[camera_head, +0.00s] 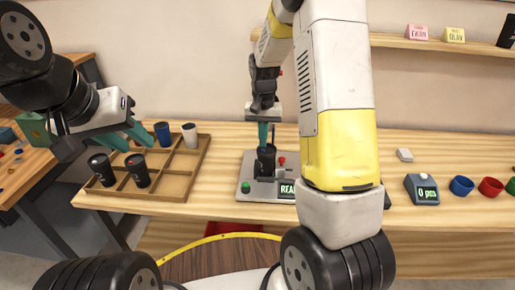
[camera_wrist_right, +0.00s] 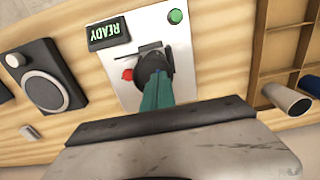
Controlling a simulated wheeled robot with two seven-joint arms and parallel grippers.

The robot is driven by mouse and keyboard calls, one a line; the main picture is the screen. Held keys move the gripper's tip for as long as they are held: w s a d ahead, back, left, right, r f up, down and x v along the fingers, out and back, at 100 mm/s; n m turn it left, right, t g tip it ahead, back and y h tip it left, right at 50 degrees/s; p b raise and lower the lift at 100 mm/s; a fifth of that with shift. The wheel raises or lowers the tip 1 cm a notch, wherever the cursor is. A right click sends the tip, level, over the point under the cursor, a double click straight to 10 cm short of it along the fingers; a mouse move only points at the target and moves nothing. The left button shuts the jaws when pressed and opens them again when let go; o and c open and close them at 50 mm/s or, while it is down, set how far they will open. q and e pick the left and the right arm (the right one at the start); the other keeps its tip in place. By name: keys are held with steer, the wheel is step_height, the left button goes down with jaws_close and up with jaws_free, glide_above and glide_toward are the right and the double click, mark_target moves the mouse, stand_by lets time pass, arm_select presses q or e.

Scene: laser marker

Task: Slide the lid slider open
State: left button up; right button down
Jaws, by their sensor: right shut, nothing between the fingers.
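A black tumbler (camera_head: 265,162) stands on the grey laser marker (camera_head: 250,200). Its dark round top (camera_wrist_right: 152,66) also shows in the right wrist view. The lid slider cannot be made out, as my fingers cover part of the top. My right gripper (camera_head: 263,145) points down with its teal fingers shut and empty. Its fingertips (camera_wrist_right: 153,80) are at the tumbler's top; I cannot tell whether they touch it. My left gripper (camera_head: 139,146) is open and empty over the wooden tray at the left.
The marker has a READY display (camera_head: 287,189), red button (camera_head: 281,160) and green button (camera_head: 245,187). A counter box (camera_head: 422,190) and colored bowls (camera_head: 461,186) stand right.

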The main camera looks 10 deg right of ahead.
steer(key=shift+f, duration=0.8)
stand_by(0.4)
steer(key=shift+s+d, duration=0.4)
steer(key=shift+s, duration=0.35)
stand_by(1.0)
steer(key=shift+r, duration=0.1)
step_height(320, 180, up, 7)
stand_by(1.0)
steer(key=s+a+r+n+t+y, duration=0.1)
steer(key=s+r+n+t, duration=0.1)
steer(key=s+r, duration=0.5)
steer(key=s+a+r+n+t+y, duration=0.1)
steer(key=s+r+t, duration=0.3)
steer(key=s+r, duration=0.4)
steer(key=shift+s+a+n, duration=0.4)
steer(key=shift+s+a, duration=0.1)
steer(key=shift+s, duration=3.4)
